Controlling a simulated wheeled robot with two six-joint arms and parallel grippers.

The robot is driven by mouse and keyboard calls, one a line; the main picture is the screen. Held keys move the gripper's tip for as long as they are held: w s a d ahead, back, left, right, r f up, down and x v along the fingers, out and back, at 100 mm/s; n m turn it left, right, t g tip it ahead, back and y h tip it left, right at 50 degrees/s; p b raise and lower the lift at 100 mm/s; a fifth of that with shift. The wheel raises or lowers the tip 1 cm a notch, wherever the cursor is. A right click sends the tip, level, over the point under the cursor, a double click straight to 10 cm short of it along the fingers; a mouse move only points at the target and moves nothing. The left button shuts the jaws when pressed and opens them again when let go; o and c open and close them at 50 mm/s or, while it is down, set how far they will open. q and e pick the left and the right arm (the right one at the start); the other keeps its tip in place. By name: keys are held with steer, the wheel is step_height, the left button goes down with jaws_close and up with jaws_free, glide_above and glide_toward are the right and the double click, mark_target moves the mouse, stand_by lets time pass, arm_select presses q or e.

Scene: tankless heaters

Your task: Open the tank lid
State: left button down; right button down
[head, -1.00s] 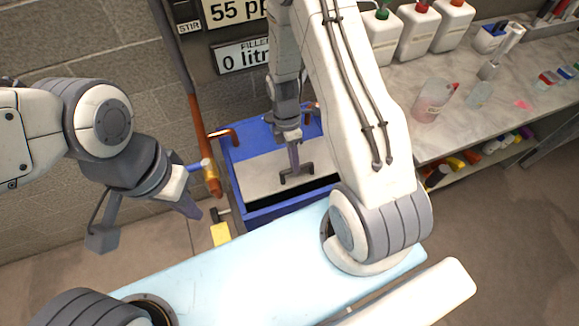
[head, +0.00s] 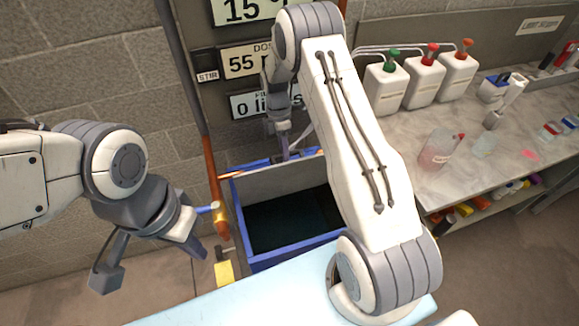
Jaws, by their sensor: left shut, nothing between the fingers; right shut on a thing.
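The blue tank (head: 300,254) stands against the wall, and its dark interior shows. The pale grey lid (head: 275,182) is raised steeply at the tank's back. My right gripper (head: 286,155) is at the lid's upper edge, shut on the lid's handle; the lid hides the handle and part of the fingertips. My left gripper (head: 199,251) is shut and empty, left of the tank, beside the copper pipe's lower end. My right arm covers the tank's right side.
A copper pipe (head: 212,170) with a blue-handled valve (head: 207,208) runs down left of the tank. Display panels (head: 247,60) hang behind it. A marble counter (head: 405,130) with bottles and beakers stands right. A yellow object (head: 224,272) sits at front left.

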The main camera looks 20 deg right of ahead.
steer(key=shift+w+d+f+b, duration=0.1)
steer(key=shift+w+f+b, duration=0.15)
steer(key=shift+w, duration=0.5)
steer(key=shift+w+f+b, duration=0.15)
steer(key=shift+w+f, duration=0.15)
steer(key=shift+w, duration=0.45)
steer(key=c, duration=0.8)
jaws_free()
steer(key=shift+w+r, duration=0.1)
steer(key=shift+r, duration=0.1)
